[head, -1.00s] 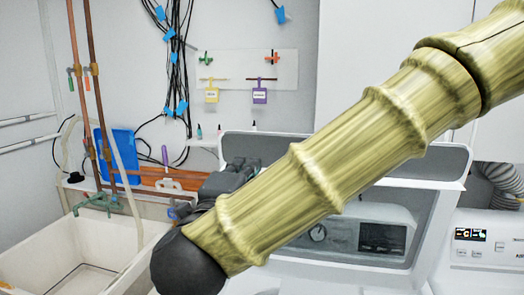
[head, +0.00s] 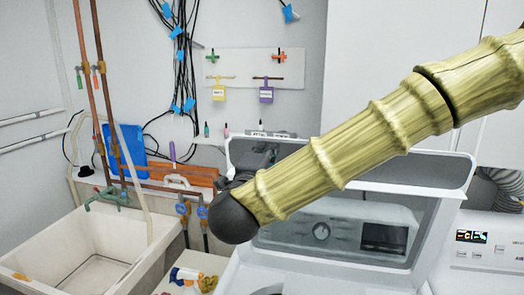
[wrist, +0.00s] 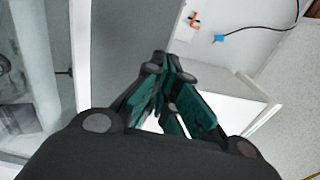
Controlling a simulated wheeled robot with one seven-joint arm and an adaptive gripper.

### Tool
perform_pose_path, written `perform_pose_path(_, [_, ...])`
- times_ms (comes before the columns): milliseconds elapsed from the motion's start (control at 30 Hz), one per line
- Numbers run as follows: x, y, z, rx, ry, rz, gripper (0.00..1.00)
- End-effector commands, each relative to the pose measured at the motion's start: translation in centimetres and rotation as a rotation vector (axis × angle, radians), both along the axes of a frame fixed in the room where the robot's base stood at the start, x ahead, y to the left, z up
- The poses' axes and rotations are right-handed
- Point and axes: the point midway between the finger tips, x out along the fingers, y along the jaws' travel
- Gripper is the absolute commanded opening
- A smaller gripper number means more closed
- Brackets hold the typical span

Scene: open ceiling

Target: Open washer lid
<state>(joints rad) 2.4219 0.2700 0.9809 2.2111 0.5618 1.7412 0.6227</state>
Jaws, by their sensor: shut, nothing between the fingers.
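The washer lid (head: 425,168) stands raised at the back of the white washer in the head view. Its grey inner band is at the top, and the washer's control panel (head: 345,230) shows below that band. My gripper is mostly hidden behind my own arm in the head view, at the left end of the lid. In the wrist view my gripper (wrist: 172,75) is shut and empty, its teal finger pads together. A grey panel that appears to be the lid (wrist: 95,45) lies to its left. Contact between the fingers and the lid cannot be told.
A utility sink (head: 75,250) stands at the left with copper pipes (head: 95,90) above it. A white machine (head: 485,255) stands at the right. Bottles (head: 190,278) sit low between sink and washer. Hanging cables (head: 183,60) and a board (head: 240,75) are on the wall.

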Motion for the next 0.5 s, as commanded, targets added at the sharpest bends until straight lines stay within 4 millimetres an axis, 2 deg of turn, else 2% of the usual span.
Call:
perform_pose_path(200, [1.6, -0.3, 0.3, 0.001, 0.001, 0.000, 0.00])
perform_pose_path(500, [2.0, -0.4, 0.2, 0.001, 0.001, 0.000, 0.00])
